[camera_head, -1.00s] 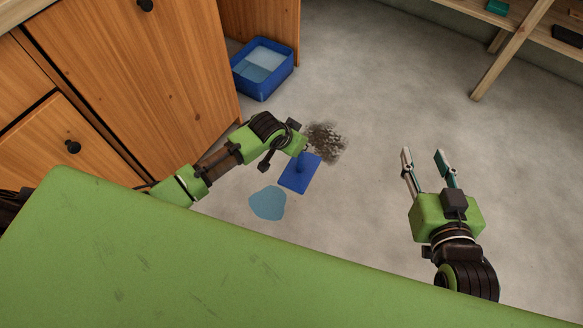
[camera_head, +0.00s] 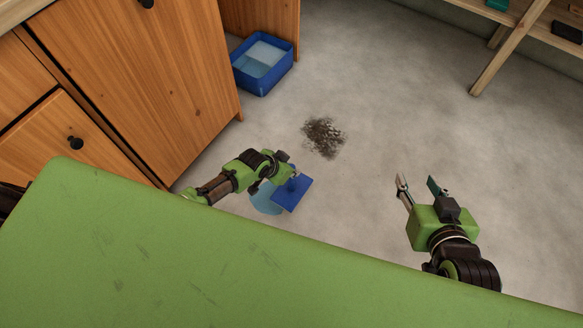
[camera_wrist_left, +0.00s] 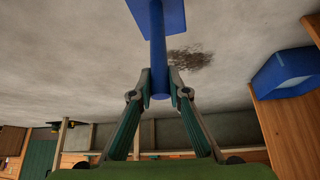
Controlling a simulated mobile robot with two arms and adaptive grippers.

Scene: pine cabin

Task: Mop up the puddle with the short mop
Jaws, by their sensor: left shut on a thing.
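The short mop has a flat blue head (camera_head: 292,193), which now overlaps the right part of the light blue puddle (camera_head: 264,198) on the grey floor in the head view. My left gripper (camera_wrist_left: 154,88) is shut on the blue handle of the short mop (camera_wrist_left: 156,50), which runs up to the blue head in the left wrist view. I cannot tell whether the mop head touches the floor. My right gripper (camera_head: 418,184) is open and empty above the floor at the right.
A dark dirt patch (camera_head: 323,137) lies on the floor beyond the mop. A blue bucket (camera_head: 262,88) with water in a compartment stands beside the wooden cabinet (camera_head: 135,80). A wooden shelf (camera_head: 510,45) stands at the far right.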

